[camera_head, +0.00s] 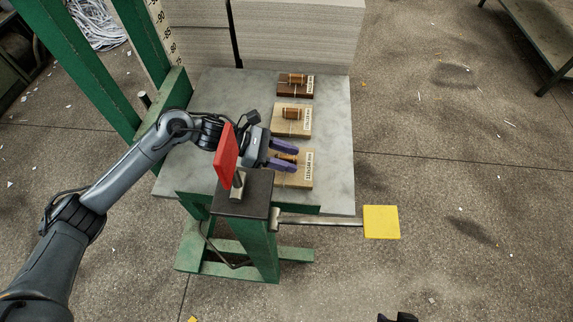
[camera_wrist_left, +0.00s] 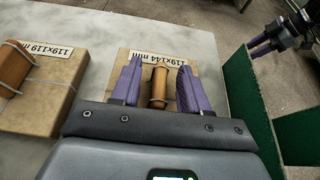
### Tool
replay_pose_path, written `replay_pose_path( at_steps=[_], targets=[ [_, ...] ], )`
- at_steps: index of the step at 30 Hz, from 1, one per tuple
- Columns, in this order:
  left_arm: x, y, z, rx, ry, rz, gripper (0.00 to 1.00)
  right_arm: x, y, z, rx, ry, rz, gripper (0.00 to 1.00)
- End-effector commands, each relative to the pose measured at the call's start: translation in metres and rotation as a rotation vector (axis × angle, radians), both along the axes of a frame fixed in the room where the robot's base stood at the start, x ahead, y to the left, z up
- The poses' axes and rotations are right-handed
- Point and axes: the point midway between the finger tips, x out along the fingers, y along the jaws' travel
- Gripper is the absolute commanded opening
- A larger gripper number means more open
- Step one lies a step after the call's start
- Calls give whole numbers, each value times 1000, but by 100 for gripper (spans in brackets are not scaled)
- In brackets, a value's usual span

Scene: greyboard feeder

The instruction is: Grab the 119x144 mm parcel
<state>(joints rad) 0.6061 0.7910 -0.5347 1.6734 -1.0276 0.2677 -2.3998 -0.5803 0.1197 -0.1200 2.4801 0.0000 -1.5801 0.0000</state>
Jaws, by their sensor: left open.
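The parcel marked 119x144 mm (camera_wrist_left: 143,88) is a flat tan cardboard pack with a brown wooden grip bar (camera_wrist_left: 158,87) tied on top. In the head view this parcel (camera_head: 296,183) is the nearest of three in a row on the grey table. My left gripper (camera_head: 296,156) is open over it. In the left wrist view its purple fingers (camera_wrist_left: 157,88) stand on either side of the grip bar, with a gap on both sides. My right gripper shows in the left wrist view's upper right (camera_wrist_left: 272,38) and is only partly visible at the head view's bottom edge (camera_head: 398,317).
A tan parcel (camera_head: 288,126) and a dark brown parcel (camera_head: 295,91) lie farther back on the grey table (camera_head: 335,135). Stacked greyboard stands behind. A red plate (camera_head: 226,155), a green post and a yellow plate (camera_head: 381,222) are near the table's front edge.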

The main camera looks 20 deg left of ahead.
Motion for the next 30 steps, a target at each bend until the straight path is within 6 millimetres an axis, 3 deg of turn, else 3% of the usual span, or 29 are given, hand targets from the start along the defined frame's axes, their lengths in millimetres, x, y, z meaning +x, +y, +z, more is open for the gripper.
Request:
replay_pose_path(
  at_steps=[4,13,30],
  targets=[
    [0,0,0,0,0,0,45,0,1,0,4,0,-2,43],
    [0,0,0,0,0,0,0,0,1,0,5,0,-4,43],
    [0,0,10,-1,-3,-1,0,0,-1,4,-7,0,4,43]
  ],
)
